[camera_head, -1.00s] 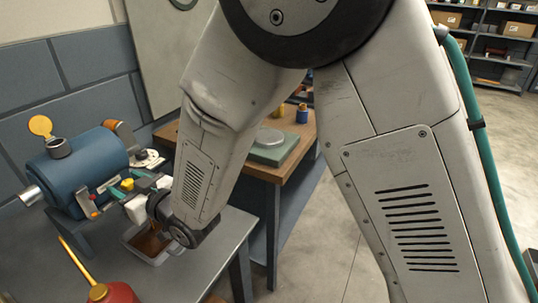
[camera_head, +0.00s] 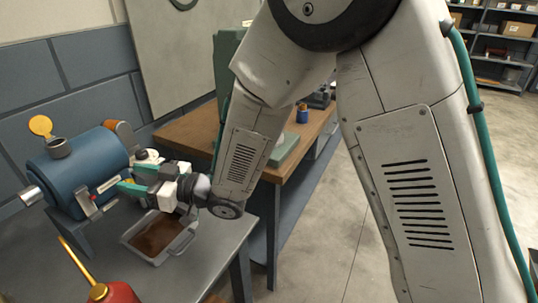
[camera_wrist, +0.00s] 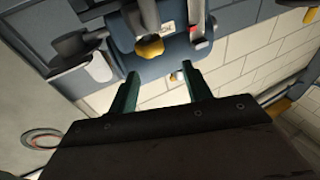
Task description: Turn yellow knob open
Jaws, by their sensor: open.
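The blue cylindrical casing (camera_head: 88,160) stands on the grey bench at the left. In the wrist view, the yellow knob (camera_wrist: 149,47) sits on its side, just ahead of my fingertips and between their lines. In the head view my gripper hides the knob. My gripper (camera_head: 138,178) is open beside the casing's right part. In the wrist view, its two green fingers (camera_wrist: 158,68) are spread apart with nothing between them. The knob looks apart from both fingers.
A red-handled lever (camera_wrist: 199,42) is right of the knob. A tray with brown contents (camera_head: 128,236) sits below my gripper. A red oil can (camera_head: 112,294) with a yellow spout stands in front. A wooden-topped bench (camera_head: 190,127) is behind. The floor at right is clear.

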